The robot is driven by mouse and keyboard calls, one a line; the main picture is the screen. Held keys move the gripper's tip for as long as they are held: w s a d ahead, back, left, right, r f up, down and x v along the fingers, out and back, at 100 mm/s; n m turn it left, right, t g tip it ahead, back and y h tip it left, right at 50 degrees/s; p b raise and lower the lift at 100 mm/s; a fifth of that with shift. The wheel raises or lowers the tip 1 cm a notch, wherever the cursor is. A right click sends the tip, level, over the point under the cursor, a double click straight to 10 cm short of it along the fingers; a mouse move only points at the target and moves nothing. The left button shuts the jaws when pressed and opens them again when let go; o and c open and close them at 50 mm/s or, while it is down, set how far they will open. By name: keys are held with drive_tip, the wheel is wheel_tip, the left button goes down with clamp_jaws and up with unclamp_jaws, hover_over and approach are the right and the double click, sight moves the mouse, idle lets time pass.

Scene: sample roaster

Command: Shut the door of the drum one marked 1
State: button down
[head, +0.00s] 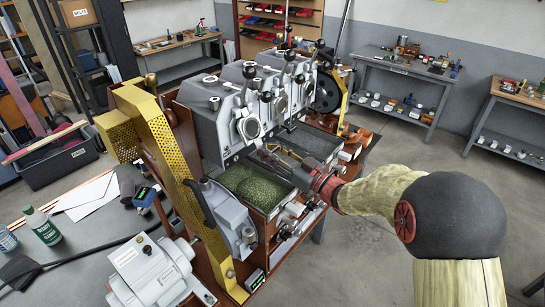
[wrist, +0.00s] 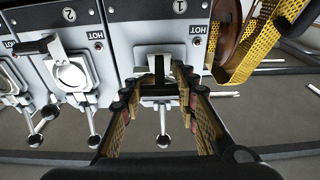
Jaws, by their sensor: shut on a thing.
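Drum one (wrist: 180,35), marked 1, shows upside down in the wrist view. In the head view it is the nearest grey drum housing (head: 215,120), beside the yellow perforated guard. My gripper (wrist: 160,88) is at its front, with its fingers on either side of a dark handle (wrist: 160,72) on the door of drum one, and is shut on it. In the head view my gripper (head: 272,157) reaches in low in front of the drum from the right. The fingers hide part of the door, and its angle is hard to tell.
Drum two (wrist: 65,20) stands to the left in the wrist view, with its own round door and black handle. Ball-ended levers (wrist: 163,140) hang nearby. A tray of green beans (head: 243,190) lies below my gripper. A yellow guard (wrist: 245,60) stands close beside drum one.

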drive_tip(key=shift+w+a+f+t+y+b, duration=0.25)
drive_tip(key=shift+f+b, duration=0.25)
drive_tip(key=shift+b, duration=0.15)
drive_tip(key=shift+w+a+f+t+y+b, duration=0.15)
drive_tip(key=shift+a+f+y+b, duration=0.1)
drive_tip(key=shift+f+b, duration=0.3)
drive_tip(key=shift+w+a+b, duration=0.15)
drive_tip(key=shift+a+b, duration=0.05)
drive_tip(key=shift+b, duration=0.3)
drive_tip(key=shift+w+a+f+b, duration=0.2)
drive_tip(key=shift+a+f+b, duration=0.15)
drive_tip(key=shift+b, duration=0.2)
drive_tip(key=shift+w+a+f+b, duration=0.3)
drive_tip(key=shift+w+a+b, duration=0.15)
drive_tip(key=shift+w+a, duration=0.25)
drive_tip(key=shift+w+a+f+b, duration=0.3)
drive_tip(key=shift+w+a+b, duration=0.2)
drive_tip(key=shift+a, duration=0.25)
drive_tip(key=c, duration=1.4)
unclamp_jaws()
